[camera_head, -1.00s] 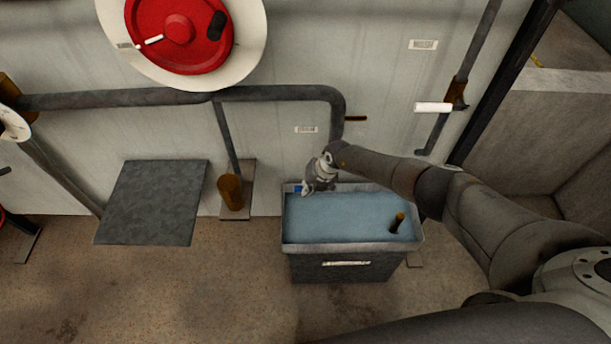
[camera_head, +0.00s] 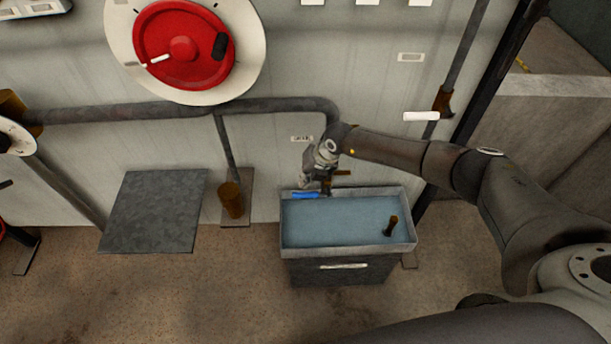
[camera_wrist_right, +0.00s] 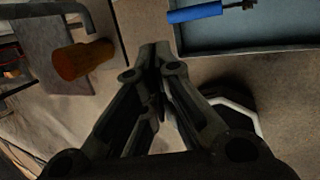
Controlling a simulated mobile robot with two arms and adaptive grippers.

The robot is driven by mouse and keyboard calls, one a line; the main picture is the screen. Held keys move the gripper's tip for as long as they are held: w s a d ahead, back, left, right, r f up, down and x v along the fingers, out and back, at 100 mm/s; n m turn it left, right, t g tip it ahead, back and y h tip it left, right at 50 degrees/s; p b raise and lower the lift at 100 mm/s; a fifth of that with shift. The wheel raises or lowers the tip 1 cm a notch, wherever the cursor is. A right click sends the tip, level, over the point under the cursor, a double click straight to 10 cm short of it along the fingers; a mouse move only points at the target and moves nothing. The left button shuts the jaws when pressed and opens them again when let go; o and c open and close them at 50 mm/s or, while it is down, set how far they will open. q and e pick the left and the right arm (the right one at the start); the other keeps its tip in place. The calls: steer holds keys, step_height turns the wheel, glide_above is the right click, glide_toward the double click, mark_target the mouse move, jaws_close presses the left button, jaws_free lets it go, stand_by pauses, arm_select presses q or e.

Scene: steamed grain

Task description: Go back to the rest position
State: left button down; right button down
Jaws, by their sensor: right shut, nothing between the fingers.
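My right gripper (camera_head: 322,182) is at the back left edge of the water-filled tub (camera_head: 345,249) in the head view, in front of the wall. In the right wrist view its fingers (camera_wrist_right: 156,52) are closed together with nothing between them. A blue-handled tool (camera_head: 306,195) lies at the tub's back left edge, close below the gripper; its blue handle (camera_wrist_right: 195,13) shows at the top of the right wrist view, apart from the fingers. My left gripper is not in view.
A brown cylinder (camera_head: 231,199) stands left of the tub, with a dark flat panel (camera_head: 153,211) further left. A brown peg (camera_head: 391,226) stands in the tub's right part. A pipe (camera_head: 270,104) runs along the wall below a red wheel (camera_head: 183,47). The floor in front is clear.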

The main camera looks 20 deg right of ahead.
steer(key=shift+r, duration=0.1)
stand_by(0.5)
steer(key=s+a+f+m+t+y+b, duration=0.1)
steer(key=s+a+f+m+y, duration=0.15)
steer(key=a+f, duration=0.2)
steer(key=s+a+f+m+y+b, duration=0.1)
steer(key=s+a+f+m+y, duration=0.15)
steer(key=a, duration=0.25)
step_height(320, 180, down, 9)
steer(key=s+d+m+t+b, duration=0.2)
steer(key=d+m+t, duration=0.15)
steer(key=m, duration=0.55)
steer(key=s+d+f+m+h+b, duration=0.1)
steer(key=s+d+f+m+h, duration=0.3)
steer(key=s+f, duration=0.45)
steer(key=s+d+f+m+h, duration=0.2)
steer(key=s+d+f+m, duration=0.2)
steer(key=s+f+m, duration=0.35)
steer(key=s+d+f+m+g+h, duration=0.1)
steer(key=s+f+m+g, duration=0.1)
steer(key=s, duration=1.2)
steer(key=s+d+f+m+g+h+b, duration=0.1)
steer(key=s+f+g, duration=0.4)
steer(key=s, duration=1)
step_height(320, 180, down, 2)
steer(key=shift+s+d+f+m, duration=0.15)
steer(key=shift+s+d+m, duration=0.15)
steer(key=shift+m, duration=0.45)
